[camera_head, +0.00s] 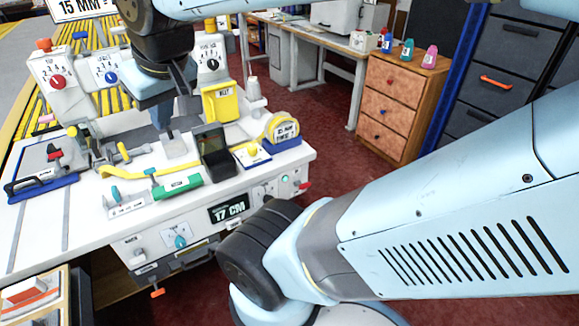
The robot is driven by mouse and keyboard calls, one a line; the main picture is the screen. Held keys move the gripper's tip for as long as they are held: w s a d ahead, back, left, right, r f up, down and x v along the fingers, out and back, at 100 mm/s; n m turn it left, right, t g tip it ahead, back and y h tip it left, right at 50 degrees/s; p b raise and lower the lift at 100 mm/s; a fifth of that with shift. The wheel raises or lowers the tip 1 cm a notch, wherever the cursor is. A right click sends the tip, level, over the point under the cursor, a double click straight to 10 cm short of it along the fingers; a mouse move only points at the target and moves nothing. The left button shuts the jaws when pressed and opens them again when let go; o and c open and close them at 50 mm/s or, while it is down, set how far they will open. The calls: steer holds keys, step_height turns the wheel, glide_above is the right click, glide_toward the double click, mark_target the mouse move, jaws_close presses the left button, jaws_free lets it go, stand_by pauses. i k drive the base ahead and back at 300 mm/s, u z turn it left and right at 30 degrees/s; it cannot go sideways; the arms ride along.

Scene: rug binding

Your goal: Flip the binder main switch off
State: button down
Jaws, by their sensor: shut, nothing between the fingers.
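The white binder machine (85,240) stands at the left, with its front panel facing me. A teal rotary knob (180,241) sits on a pale plate low on this panel. To its right are a small lit green lamp (285,178) and a red lever (304,185). I cannot tell for sure which of these is the main switch; the labels are too small to read. My gripper (187,92) is shut and empty, pointing down above the back of the machine top. It is apart from the front panel, and its tips are partly hard to make out.
A black display (229,208) reads 17 CM. The machine top holds a yellow box (220,102), a dark open case (216,150), a tape measure (283,130) and a green block (178,187). A wooden drawer cabinet (398,105) stands behind. Red carpet is clear between.

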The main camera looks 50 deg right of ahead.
mark_target(302, 186)
steer(key=z, duration=0.2)
steer(key=k, duration=0.5)
steer(key=z, duration=0.55)
